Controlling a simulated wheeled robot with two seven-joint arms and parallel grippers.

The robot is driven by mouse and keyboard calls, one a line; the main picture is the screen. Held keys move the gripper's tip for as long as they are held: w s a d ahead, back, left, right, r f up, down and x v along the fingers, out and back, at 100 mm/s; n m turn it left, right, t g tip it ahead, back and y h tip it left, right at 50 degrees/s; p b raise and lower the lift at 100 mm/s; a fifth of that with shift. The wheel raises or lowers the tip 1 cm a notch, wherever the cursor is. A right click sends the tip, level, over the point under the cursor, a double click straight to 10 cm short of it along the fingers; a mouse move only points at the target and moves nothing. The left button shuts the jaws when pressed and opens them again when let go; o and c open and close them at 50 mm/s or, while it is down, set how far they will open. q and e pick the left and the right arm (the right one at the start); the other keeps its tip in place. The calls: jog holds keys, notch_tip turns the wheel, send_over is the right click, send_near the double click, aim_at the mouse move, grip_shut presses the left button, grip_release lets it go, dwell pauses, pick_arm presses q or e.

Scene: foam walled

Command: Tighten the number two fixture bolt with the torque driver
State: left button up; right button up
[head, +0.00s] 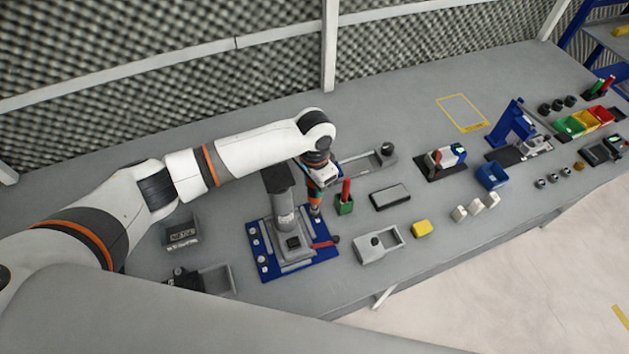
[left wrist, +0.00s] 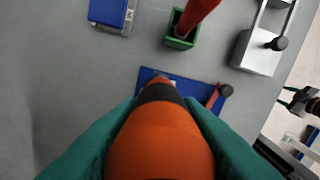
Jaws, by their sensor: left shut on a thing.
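My left gripper (head: 317,184) is shut on the orange and black torque driver (left wrist: 160,130); its teal fingers press both sides in the left wrist view. The driver points down, its tip at the far right corner of the blue fixture plate (head: 262,278). I cannot tell whether the tip touches the bolt there, which the driver hides. Other bolts (head: 254,242) stand along the plate's left edge. A grey fixture block and column (head: 285,216) stand on the plate, with a red lever (head: 325,244). What looks like my right gripper (left wrist: 290,102) shows small at the left wrist view's right edge.
A green holder with a red-handled item (head: 345,204) stands close right of the driver. A dark box (head: 181,235) stands left. The bench behind is mostly clear.

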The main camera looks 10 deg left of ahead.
pick_arm(q)
jog(key=shift+p, duration=0.4)
dwell(0.8)
jog(key=shift+r, duration=0.1)
notch_tip(320, 180, up, 3)
jog(key=p, duration=0.2)
jog(key=shift+p, duration=0.4)
jog(key=shift+r, duration=0.9)
